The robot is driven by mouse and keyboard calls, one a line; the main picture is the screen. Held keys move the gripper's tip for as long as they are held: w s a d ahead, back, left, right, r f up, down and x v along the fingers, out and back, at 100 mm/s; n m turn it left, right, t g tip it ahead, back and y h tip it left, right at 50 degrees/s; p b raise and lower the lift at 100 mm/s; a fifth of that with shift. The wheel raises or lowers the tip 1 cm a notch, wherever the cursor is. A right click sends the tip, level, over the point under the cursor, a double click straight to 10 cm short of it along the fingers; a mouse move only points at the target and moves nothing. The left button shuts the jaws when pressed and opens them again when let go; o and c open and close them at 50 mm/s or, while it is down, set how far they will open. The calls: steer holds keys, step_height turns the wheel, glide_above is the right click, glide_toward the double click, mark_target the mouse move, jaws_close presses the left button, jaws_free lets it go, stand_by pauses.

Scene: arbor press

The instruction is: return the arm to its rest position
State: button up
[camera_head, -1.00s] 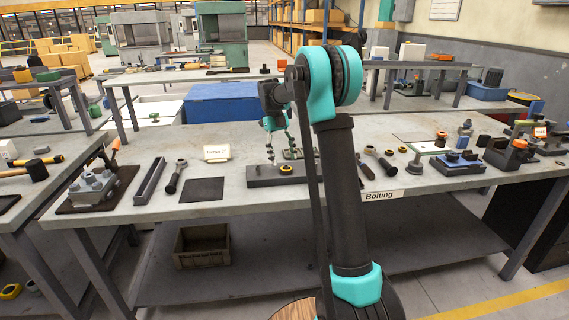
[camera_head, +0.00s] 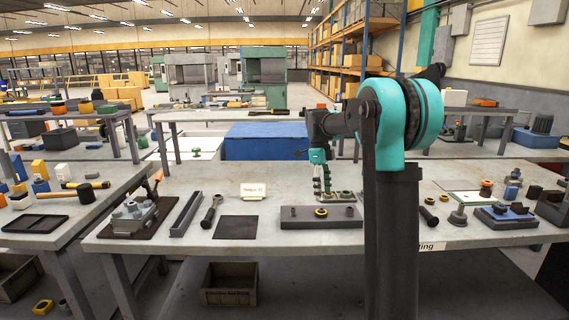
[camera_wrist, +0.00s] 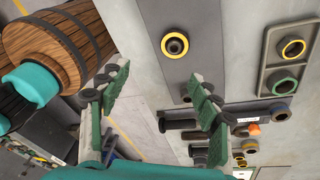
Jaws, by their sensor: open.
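My gripper (camera_head: 322,188) hangs from my teal and black arm over the middle workbench (camera_head: 275,182), fingers pointing down. In the wrist view my gripper (camera_wrist: 160,100) has its two green fingers spread apart, with nothing between them. Below it lies a dark grey block (camera_head: 345,217) with a yellow-rimmed ring (camera_head: 321,212) on it. The ring also shows in the wrist view (camera_wrist: 175,45), between and beyond the fingers. The gripper looks apart from both, but the exact height is hard to tell. My upper arm hides part of the bench on the right.
A clamp fixture (camera_head: 132,215) is farther left. Right of my arm are a blue-based fixture (camera_head: 505,215) and several small parts.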

steer(key=s+d+f+n+t, duration=0.1)
steer(key=s+f+n+t, duration=0.1)
steer(key=s+f+n, duration=0.4)
steer(key=s+d+f+n+t, duration=0.1)
steer(key=s+f+n+t, duration=0.1)
steer(key=s+f+n, duration=0.4)
steer(key=s+d+f+n+t+y, duration=0.1)
steer(key=s+d+f+n+t, duration=0.1)
steer(key=s+f+n, duration=0.4)
steer(key=s+n, duration=0.5)
steer(key=s, duration=0.6)
steer(key=shift+s, duration=0.1)
